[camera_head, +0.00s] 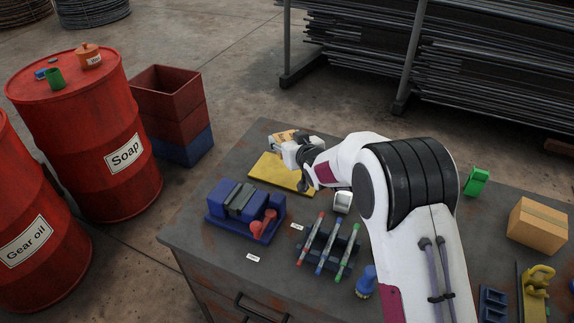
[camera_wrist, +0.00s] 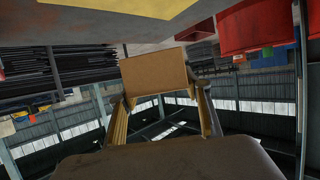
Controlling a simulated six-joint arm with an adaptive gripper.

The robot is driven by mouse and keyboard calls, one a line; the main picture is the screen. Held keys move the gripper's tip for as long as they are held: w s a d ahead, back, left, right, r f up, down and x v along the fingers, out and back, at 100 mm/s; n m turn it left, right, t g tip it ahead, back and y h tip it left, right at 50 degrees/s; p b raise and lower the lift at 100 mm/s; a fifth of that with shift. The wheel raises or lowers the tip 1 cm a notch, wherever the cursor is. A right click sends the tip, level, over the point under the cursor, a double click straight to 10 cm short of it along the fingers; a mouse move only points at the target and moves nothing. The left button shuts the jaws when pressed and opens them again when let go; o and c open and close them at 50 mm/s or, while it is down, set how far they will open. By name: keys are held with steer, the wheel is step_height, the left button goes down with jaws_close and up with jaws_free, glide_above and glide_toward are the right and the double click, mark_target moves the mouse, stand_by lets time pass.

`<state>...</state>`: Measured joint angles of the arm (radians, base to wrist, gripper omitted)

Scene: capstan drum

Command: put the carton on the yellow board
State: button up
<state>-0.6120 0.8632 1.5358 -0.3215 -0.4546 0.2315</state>
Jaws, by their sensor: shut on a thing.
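The yellow board (camera_head: 272,174) lies flat near the table's far left edge in the head view. Part of it also shows at the top of the wrist view (camera_wrist: 125,8). My gripper (camera_wrist: 160,100) is shut on a brown carton (camera_wrist: 156,72), which sits between its two fingers in the wrist view. In the head view a small tan and coloured piece of the carton (camera_head: 283,137) shows by my wrist, at the far side of the board.
A blue vise-like block (camera_head: 232,203) with red knobs stands just in front of the board. A rack of pens (camera_head: 328,247), a blue brush (camera_head: 366,283), a larger cardboard box (camera_head: 538,226) and a green item (camera_head: 476,181) are nearby. Red drums (camera_head: 85,150) stand left of the table.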

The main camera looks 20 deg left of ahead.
steer(key=shift+f, duration=2.4)
steer(key=shift+f, duration=0.15)
steer(key=shift+f, duration=1.75)
steer(key=shift+f, duration=0.15)
steer(key=o, duration=1.8)
